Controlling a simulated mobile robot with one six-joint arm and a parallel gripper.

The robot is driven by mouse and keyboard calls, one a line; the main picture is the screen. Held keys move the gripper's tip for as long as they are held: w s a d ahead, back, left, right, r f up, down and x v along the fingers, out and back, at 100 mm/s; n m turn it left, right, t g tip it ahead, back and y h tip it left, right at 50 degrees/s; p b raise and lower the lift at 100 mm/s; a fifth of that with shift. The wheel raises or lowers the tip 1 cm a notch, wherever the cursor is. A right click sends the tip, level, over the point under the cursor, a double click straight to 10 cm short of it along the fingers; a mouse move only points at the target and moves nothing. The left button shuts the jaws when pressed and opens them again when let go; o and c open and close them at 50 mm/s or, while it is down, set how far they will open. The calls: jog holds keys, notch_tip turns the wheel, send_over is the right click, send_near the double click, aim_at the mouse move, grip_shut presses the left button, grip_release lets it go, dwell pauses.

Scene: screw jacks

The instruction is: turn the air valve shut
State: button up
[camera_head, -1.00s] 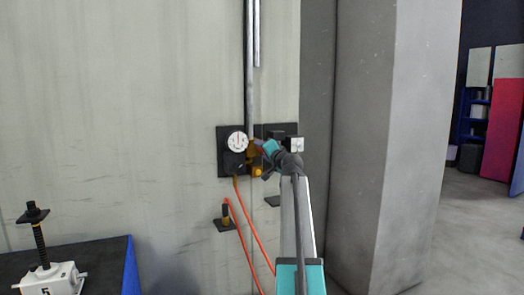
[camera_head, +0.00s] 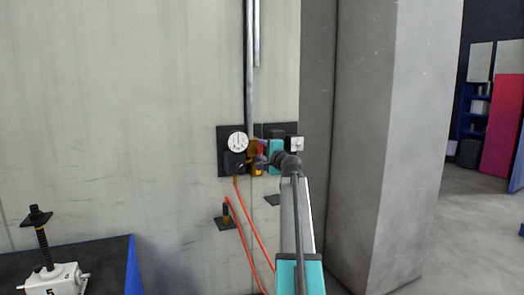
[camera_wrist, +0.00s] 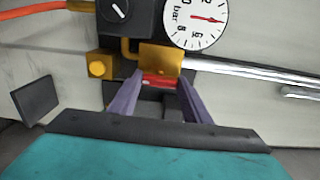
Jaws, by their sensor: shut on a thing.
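The air valve has a brass body (camera_wrist: 160,58) and a red handle (camera_wrist: 162,80). In the wrist view the handle lies crosswise between the purple fingers of my gripper (camera_wrist: 160,84), which is shut on it. In the head view my gripper (camera_head: 264,150) reaches the brass body (camera_head: 253,151) from the right, and a bit of the red handle (camera_head: 260,147) shows. The fingers and wrist hide part of the valve. A round white pressure gauge (camera_head: 238,141) sits just left of the valve; it also shows in the wrist view (camera_wrist: 195,22).
A metal pipe (camera_head: 250,70) runs up the wall above the valve. Orange hoses (camera_head: 246,228) hang below. A dark bracket (camera_head: 224,222) juts out lower left. A grey pillar (camera_head: 365,130) stands close to the right. A screw jack (camera_head: 50,277) stands on a dark surface at lower left.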

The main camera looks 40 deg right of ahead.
jog(key=o, duration=1)
jog(key=shift+o, duration=0.2)
jog(key=shift+s, duration=0.1)
jog(key=b+v, duration=0.3)
jog(key=v, duration=1)
jog(key=shift+s, duration=0.3)
jog(key=shift+a, duration=0.15)
